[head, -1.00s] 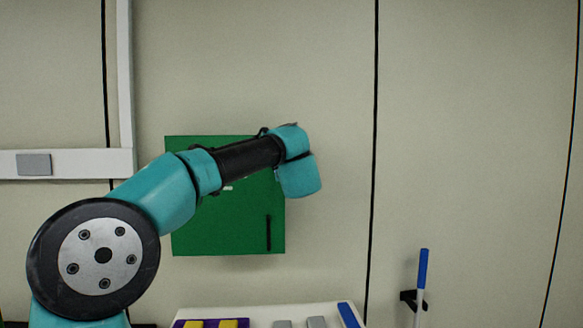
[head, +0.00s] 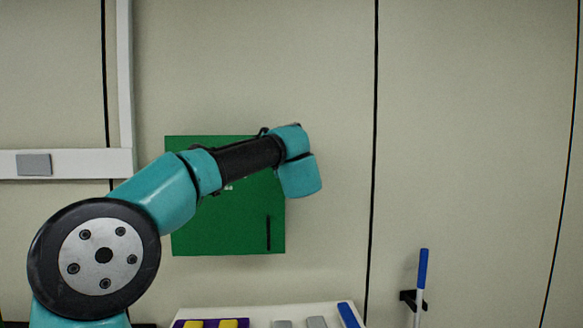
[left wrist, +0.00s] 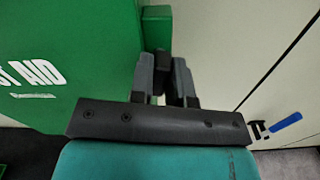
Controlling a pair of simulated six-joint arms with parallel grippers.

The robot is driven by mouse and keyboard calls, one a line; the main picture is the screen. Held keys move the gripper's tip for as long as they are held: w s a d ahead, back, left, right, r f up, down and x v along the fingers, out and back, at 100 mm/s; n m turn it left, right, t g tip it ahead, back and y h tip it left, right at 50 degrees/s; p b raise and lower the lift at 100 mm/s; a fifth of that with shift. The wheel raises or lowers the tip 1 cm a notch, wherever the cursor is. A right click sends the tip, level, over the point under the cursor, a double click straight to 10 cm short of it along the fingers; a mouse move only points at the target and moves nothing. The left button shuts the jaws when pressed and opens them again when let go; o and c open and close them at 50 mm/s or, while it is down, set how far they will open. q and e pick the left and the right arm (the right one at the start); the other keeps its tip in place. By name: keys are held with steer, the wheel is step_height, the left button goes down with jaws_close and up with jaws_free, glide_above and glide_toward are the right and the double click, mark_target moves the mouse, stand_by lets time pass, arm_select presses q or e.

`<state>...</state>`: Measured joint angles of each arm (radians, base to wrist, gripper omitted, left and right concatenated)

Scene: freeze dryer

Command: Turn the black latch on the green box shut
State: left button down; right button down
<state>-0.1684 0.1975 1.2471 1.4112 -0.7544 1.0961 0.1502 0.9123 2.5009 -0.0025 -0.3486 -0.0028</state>
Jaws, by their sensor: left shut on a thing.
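The green box (head: 222,225) is mounted on the wall, with my left arm across its upper right part. In the left wrist view, the box (left wrist: 75,55) fills the left side and carries white "AID" lettering. My left gripper (left wrist: 166,68) is at the box's right edge, its fingers shut on the black latch (left wrist: 157,60). The latch is mostly covered by the fingers, so its exact angle is hard to tell. In the head view, the left gripper and latch are hidden behind my wrist. My right gripper is not in view.
A black vertical bar (head: 268,232) is on the box front at lower right. A white surface (head: 265,313) with purple, yellow, grey and blue items is below. A blue-handled tool (head: 423,270) hangs at right.

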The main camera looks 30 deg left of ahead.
arm_select(q)
steer(key=m, duration=0.4)
steer(key=shift+d, duration=0.1)
steer(key=m, duration=0.7)
steer(key=shift+f+m, duration=0.15)
steer(key=shift+m, duration=2.05)
steer(key=shift+w, duration=0.1)
steer(key=c, duration=1.1)
jaws_free()
